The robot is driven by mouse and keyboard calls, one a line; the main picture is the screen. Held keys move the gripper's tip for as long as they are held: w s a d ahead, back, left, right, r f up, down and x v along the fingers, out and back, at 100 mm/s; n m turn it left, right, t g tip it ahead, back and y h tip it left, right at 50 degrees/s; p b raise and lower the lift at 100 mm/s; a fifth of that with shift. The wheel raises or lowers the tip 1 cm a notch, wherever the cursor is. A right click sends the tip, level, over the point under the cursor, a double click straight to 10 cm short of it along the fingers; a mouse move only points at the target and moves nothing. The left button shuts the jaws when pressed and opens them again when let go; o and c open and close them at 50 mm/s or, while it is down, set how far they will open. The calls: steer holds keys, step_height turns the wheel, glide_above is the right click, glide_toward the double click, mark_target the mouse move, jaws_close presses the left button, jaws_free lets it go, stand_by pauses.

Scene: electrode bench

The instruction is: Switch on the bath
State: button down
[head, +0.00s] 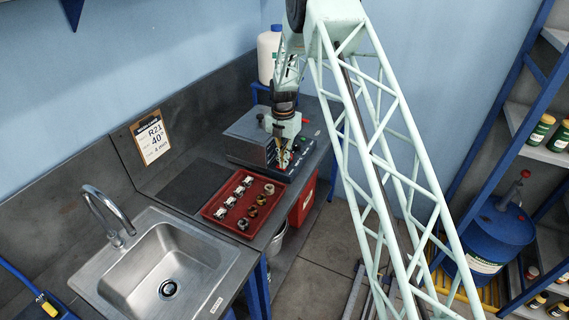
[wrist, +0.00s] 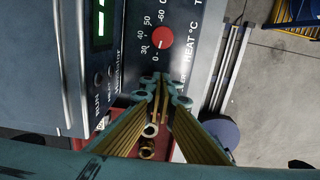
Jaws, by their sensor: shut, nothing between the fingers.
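The bath (head: 250,142) is a grey metal unit at the far end of the bench in the head view. In the wrist view its front panel (wrist: 196,45) shows a red knob (wrist: 162,38) with a HEAT °C scale, and a green display (wrist: 101,22) sits beside RUN and HEAT lamps (wrist: 98,80). My gripper (head: 283,163) is in front of the bath's panel in the head view. In the wrist view my gripper's fingertips (wrist: 162,88) are together and empty, a little below the red knob. Whether they touch the panel cannot be told. The power switch is not clearly visible.
A red tray (head: 209,211) with several small metal parts lies in front of the bath. A steel sink (head: 170,270) is nearer, and a card (head: 151,137) leans at the back wall. A dark mat (head: 194,185) lies left of the tray.

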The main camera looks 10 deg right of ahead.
steer(key=shift+w+a+r, duration=0.15)
steer(key=shift+w+a, duration=0.2)
steer(key=shift+a, duration=0.05)
steer(key=shift+r, duration=0.1)
stand_by(0.4)
step_height(320, 180, up, 14)
steer(key=s+d+b, duration=0.1)
steer(key=shift+s+d, duration=0.15)
steer(key=shift+d, duration=0.05)
stand_by(0.7)
stand_by(0.4)
